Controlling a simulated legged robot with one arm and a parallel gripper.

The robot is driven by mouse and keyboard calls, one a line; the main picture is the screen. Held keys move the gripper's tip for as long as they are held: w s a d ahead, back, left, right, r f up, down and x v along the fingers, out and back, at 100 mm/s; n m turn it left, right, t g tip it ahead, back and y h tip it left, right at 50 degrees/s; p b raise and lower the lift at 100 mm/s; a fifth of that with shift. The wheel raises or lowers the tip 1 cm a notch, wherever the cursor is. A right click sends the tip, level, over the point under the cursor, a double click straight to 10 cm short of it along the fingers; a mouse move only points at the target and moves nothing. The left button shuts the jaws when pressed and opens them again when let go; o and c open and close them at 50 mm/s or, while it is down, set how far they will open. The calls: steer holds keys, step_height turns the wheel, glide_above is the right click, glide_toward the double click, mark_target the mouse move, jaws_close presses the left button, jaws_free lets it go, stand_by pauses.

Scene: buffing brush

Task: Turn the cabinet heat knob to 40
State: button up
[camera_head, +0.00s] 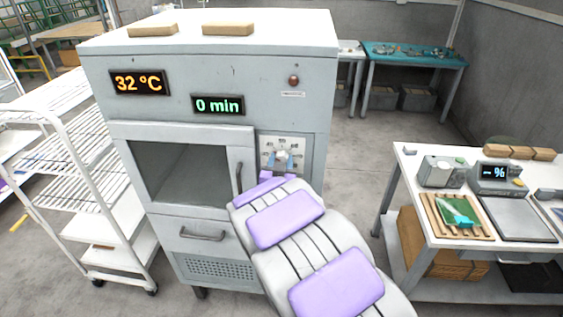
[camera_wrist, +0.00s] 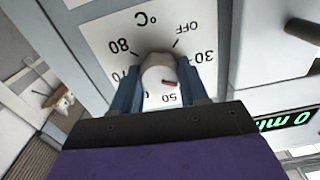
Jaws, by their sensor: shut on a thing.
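The heat knob (camera_wrist: 158,72) is a pale grey knob on a white dial plate (camera_wrist: 110,42), which shows upside down in the wrist view. Readable marks are OFF, 30, 50, 70 and 80. The knob's red mark lies toward the side between 30 and 50; the 40 label is hidden, apparently by a finger. My gripper (camera_wrist: 162,84) has its blue fingers shut on the knob, one on each side. In the head view my gripper (camera_head: 282,162) is at the dial on the cabinet (camera_head: 215,60). The cabinet's display (camera_head: 139,82) reads 32 °C.
A timer display (camera_head: 218,105) reads 0 min. The cabinet door handle (camera_head: 239,177) is close left of my gripper. A white rack (camera_head: 75,140) stands left, and a bench (camera_head: 420,210) with a scale (camera_head: 495,178) stands right. Open floor lies behind the bench.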

steer(key=shift+a, duration=0.1)
steer(key=shift+c, duration=0.3)
steer(key=shift+m+b, duration=0.35)
steer(key=shift+m, duration=0.05)
steer(key=shift+r+m+b, duration=0.1)
steer(key=shift+m+b, duration=0.55)
steer(key=shift+m, duration=0.45)
steer(key=o, duration=1.1)
steer(key=shift+c, duration=0.2)
